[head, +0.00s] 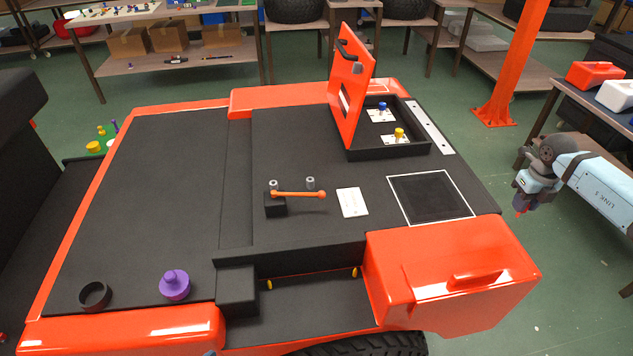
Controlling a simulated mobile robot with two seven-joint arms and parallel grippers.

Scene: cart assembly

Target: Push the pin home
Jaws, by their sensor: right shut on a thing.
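My right gripper (524,198) hangs at the right, beside the cart's right edge, pointing down. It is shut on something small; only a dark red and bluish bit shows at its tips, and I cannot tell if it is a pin. On the cart's black deck (300,228), an orange bar (298,194) with a ball end lies level at a black block (275,206). Two short grey cylinders, left (273,184) and right (310,182), stand by the bar. No piece is clearly recognisable as the pin. My left gripper is out of view.
An orange lid (352,85) stands open over a black box with a blue knob (382,106) and a yellow knob (399,133). A purple knobbed piece (174,285) and a black ring (95,295) are at front left. A side table (590,118) stands behind my right arm.

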